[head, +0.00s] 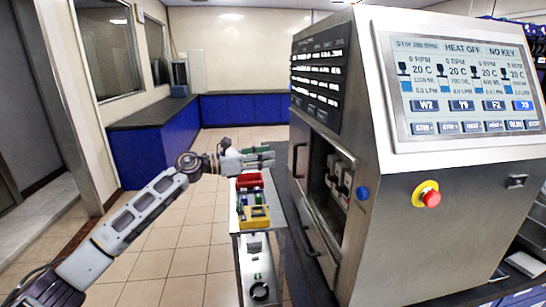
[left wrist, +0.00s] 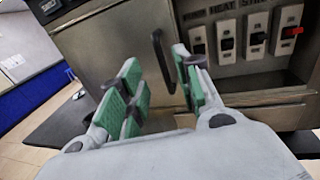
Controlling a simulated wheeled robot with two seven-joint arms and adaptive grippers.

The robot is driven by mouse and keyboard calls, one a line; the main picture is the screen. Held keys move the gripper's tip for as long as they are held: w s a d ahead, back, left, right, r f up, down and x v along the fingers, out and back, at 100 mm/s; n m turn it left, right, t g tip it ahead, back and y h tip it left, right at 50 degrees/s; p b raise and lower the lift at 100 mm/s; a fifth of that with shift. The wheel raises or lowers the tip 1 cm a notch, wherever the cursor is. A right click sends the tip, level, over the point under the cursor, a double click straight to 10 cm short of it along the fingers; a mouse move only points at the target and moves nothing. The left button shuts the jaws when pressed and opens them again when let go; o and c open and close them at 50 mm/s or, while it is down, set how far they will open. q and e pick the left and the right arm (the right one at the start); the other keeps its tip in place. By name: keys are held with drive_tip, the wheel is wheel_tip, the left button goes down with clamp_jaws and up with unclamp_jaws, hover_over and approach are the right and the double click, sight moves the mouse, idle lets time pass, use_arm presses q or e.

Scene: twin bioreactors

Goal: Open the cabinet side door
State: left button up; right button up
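The steel bioreactor cabinet (head: 430,240) stands on the right in the head view. Its side door (head: 299,135), with a dark upright bar handle (head: 298,158), is on the side facing left and looks shut. In the left wrist view the door (left wrist: 115,45) is a plain grey panel and its black handle (left wrist: 162,62) shows between the fingertips. My left gripper (head: 268,155) is open, its green-padded fingers pointing at the handle. In the left wrist view the gripper (left wrist: 156,66) holds nothing; I cannot tell whether it touches the handle. My right gripper is out of view.
A recess with several switches (left wrist: 255,35) lies right of the door. A narrow trolley (head: 258,270) with red and yellow bins (head: 254,216) stands below my left gripper. A red emergency button (head: 430,198) is on the cabinet front. The tiled floor (head: 185,240) at left is clear.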

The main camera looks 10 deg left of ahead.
use_arm(q)
drive_tip(key=shift+s+a, duration=0.3)
drive_tip(key=shift+a, duration=0.2)
